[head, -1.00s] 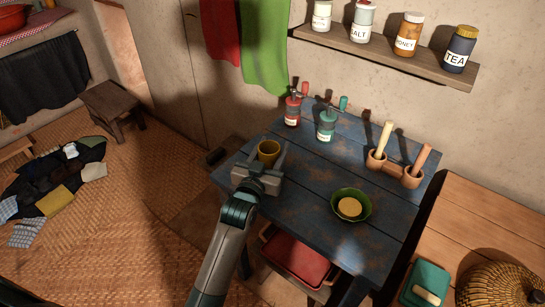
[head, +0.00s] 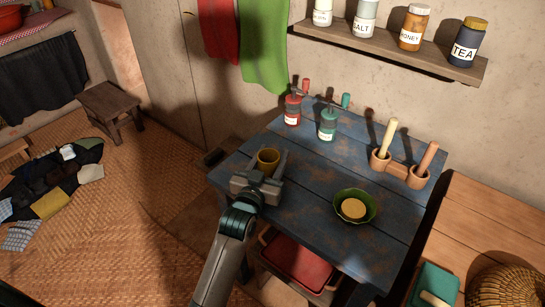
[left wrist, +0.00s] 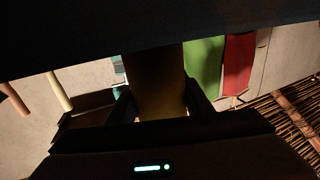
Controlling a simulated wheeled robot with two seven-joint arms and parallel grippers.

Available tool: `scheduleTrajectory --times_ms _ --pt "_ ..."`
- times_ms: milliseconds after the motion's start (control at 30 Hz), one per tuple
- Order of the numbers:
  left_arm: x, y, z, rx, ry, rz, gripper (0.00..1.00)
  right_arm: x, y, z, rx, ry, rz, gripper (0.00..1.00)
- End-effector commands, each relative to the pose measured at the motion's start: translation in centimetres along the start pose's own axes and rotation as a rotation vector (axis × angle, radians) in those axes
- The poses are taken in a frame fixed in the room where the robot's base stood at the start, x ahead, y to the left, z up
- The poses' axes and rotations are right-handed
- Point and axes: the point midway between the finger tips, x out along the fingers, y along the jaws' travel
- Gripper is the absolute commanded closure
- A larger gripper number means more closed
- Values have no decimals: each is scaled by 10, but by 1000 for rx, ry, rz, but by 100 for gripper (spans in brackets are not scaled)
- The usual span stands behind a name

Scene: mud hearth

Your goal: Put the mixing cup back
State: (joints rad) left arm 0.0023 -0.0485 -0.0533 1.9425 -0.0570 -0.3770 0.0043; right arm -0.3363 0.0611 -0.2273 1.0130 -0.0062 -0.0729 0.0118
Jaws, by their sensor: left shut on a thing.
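The mixing cup (head: 268,158) is a small mustard-yellow cup. It stands upright near the left edge of the blue table (head: 310,205) in the head view. My left gripper (head: 267,170) is shut on it, with a finger on each side. In the left wrist view the cup (left wrist: 157,90) is a dark brown-yellow shape between the two fingers. I cannot tell whether its base touches the table, as the gripper hides it. My right gripper is not in view.
A green bowl (head: 355,206) with a tan content sits at the table's front right. Red (head: 292,111) and teal (head: 328,124) grinders stand at the back. A double holder (head: 402,168) with two pestle-like sticks is at the right. The table's middle is clear.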

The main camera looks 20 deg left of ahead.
Motion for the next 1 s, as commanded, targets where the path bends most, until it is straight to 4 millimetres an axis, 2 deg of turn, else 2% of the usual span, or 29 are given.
scheduleTrajectory --times_ms 333,367,433,867,1000 --pt "0 0 2 0 1 0 80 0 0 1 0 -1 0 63" --pt "0 0 3 0 0 0 52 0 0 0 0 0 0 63" --pt "0 0 2 0 0 0 36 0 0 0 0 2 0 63" --pt "0 0 -1 0 0 0 36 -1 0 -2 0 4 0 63" --pt "-12 0 1 0 -1 0 36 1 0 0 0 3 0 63"
